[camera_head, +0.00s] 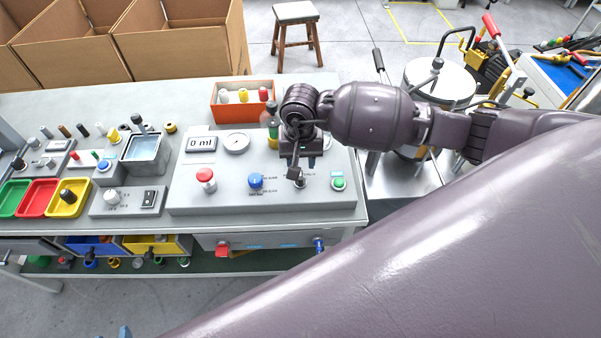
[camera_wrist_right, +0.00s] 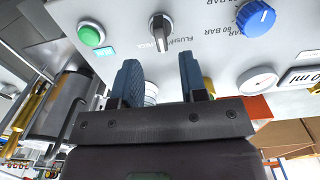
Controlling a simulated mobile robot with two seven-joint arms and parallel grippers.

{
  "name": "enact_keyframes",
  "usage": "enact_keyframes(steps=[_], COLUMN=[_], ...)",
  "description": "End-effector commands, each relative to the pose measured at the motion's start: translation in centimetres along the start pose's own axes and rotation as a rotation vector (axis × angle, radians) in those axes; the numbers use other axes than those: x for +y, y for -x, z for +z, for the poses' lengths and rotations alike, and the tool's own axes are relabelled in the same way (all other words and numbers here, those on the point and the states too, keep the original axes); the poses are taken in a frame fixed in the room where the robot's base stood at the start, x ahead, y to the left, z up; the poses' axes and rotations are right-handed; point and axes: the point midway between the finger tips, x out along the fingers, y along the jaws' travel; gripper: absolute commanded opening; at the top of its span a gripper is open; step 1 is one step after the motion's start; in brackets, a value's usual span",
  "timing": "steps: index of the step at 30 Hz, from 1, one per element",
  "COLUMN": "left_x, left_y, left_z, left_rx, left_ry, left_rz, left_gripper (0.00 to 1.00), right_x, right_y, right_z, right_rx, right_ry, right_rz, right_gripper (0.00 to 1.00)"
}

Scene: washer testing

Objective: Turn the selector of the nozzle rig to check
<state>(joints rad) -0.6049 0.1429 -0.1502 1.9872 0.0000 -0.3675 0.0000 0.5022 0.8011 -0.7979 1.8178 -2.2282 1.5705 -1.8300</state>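The nozzle rig (camera_head: 220,197) is a grey sloped panel on the bench. Its selector (camera_wrist_right: 160,31) is a small dark knob with a pale grip bar, roughly upright in the right wrist view. Lettering beside it reads FLUSH and, partly, CHECK. I cannot tell which mark it points at. My right gripper (camera_head: 299,178) is over the right part of the panel in the head view and partly hides the selector. In the right wrist view its two dark blue fingers (camera_wrist_right: 160,80) are apart, with nothing between them, short of the knob. Bluish tips (camera_head: 124,331) at the bottom edge may be my left gripper.
A green button (camera_head: 338,183) is right of the selector; a blue pressure knob (camera_head: 255,181) and red button (camera_head: 205,175) are left. An orange bin (camera_head: 242,113) with bottles stands behind the panel. A metal drum (camera_head: 440,82) stands at the right.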

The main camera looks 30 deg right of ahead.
Motion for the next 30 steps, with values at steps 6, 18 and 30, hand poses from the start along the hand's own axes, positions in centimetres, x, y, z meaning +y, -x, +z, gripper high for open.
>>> enact_keyframes(steps=[6, 18, 30], left_x=[0.0, 0.0, 0.0], left_y=[0.1, 0.2, 0.2], left_z=[-0.2, -0.3, -0.2], left_rx=[0.000, 0.000, -0.001], left_ry=[0.000, 0.000, 0.001], left_rz=[0.000, 0.000, 0.000], left_gripper=[0.43, 0.43, 0.43], right_x=[0.0, 0.0, 0.0], right_y=[-3.6, -6.2, -6.2], right_z=[0.1, 0.0, 0.0], right_rx=[-0.003, 0.000, 0.000], right_ry=[-0.003, 0.000, 0.000], right_rz=[-0.001, -0.001, -0.001], right_gripper=[0.39, 0.39, 0.10])
